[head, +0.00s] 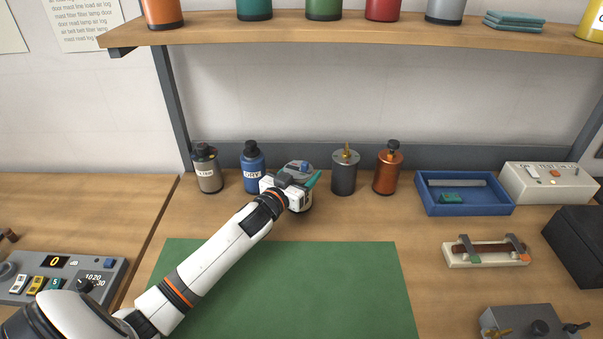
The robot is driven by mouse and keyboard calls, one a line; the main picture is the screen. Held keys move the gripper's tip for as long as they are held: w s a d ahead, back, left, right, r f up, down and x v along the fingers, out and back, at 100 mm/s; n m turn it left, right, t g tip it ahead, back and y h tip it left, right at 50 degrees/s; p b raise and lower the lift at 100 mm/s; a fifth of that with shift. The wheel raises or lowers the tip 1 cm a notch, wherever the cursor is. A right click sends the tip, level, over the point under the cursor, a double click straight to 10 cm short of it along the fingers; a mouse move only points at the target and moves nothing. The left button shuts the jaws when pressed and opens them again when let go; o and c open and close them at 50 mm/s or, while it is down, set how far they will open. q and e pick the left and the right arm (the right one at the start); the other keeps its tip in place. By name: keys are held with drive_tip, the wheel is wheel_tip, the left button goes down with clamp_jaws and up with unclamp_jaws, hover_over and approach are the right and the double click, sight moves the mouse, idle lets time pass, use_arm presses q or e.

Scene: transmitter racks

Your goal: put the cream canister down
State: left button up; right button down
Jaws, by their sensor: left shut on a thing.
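My left gripper (304,182) reaches in over the green mat to the row of canisters at the back of the bench. It is shut on a canister (298,165), taken to be the cream one, which is mostly hidden behind the gripper. Only its round greyish top and a bit of its dark lower edge show, so its colour is hard to confirm. It is upright or nearly so, between the blue canister (253,170) and the dark grey canister (344,174). I cannot tell whether its base touches the bench. My right gripper is out of view.
A grey-beige canister (208,173) stands at the row's left, a copper one (387,172) at its right. A blue tray (465,208), a white box (550,184) and a shelf (370,34) are nearby. The green mat (340,290) has free room.

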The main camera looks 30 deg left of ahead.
use_arm(q)
drive_tip(key=o, duration=1.1)
drive_tip(key=shift+f, duration=0.1)
drive_tip(key=shift+o, duration=0.4)
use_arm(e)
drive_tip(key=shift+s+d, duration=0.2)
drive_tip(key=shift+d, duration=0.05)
use_arm(q)
drive_tip(key=shift+r, duration=0.2)
drive_tip(key=shift+s+f, duration=0.1)
drive_tip(key=shift+s, duration=0.2)
drive_tip(key=s+b, duration=0.1)
drive_tip(key=s, duration=1)
drive_tip(key=shift+s, duration=0.25)
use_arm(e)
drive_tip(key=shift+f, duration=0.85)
